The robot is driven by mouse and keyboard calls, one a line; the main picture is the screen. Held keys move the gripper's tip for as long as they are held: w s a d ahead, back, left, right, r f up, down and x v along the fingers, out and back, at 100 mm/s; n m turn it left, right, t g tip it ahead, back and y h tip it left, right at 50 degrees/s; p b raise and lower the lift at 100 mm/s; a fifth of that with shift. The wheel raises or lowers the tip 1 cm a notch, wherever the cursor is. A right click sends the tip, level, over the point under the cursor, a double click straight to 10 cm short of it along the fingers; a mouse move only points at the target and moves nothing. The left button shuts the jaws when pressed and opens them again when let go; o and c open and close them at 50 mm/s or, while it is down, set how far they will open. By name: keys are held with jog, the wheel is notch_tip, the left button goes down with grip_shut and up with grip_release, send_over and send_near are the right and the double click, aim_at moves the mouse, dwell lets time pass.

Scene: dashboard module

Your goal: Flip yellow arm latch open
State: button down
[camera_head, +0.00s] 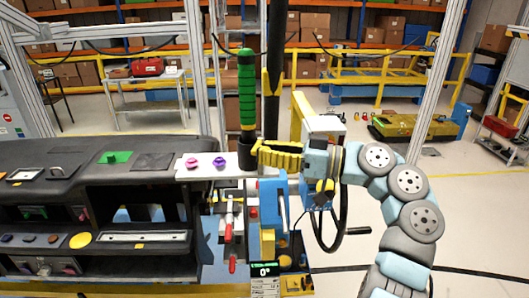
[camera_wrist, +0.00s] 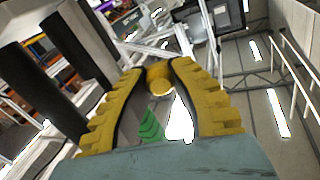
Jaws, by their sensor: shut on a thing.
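My gripper (camera_head: 259,150) reaches in from the right, its ridged yellow fingers beside the black base of the green-handled upright (camera_head: 247,92). In the wrist view, my gripper (camera_wrist: 158,70) has its fingertips closed around a yellow cylindrical piece (camera_wrist: 160,81), which looks like the end of the yellow arm latch. In the head view my fingers hide the held part, and its yellow blends with them. A yellow piece (camera_head: 267,82) stands along the black post behind; whether it belongs to the latch I cannot tell.
The black dashboard (camera_head: 60,160) fills the left, with purple and pink knobs (camera_head: 220,161) on a white plate. Red-handled clamps (camera_head: 228,228) and a blue fixture (camera_head: 268,205) stand below my gripper. A black handwheel (camera_head: 328,240) is below my wrist.

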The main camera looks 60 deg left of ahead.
jog(key=shift+w+n+g+h+p, duration=0.45)
jog(key=shift+n+g+h+p, duration=0.35)
jog(key=shift+h, duration=0.3)
jog(key=c, duration=0.8)
grip_release()
jog(key=shift+c, duration=0.2)
jog(key=shift+r, duration=0.1)
jog(key=shift+r, duration=4.95)
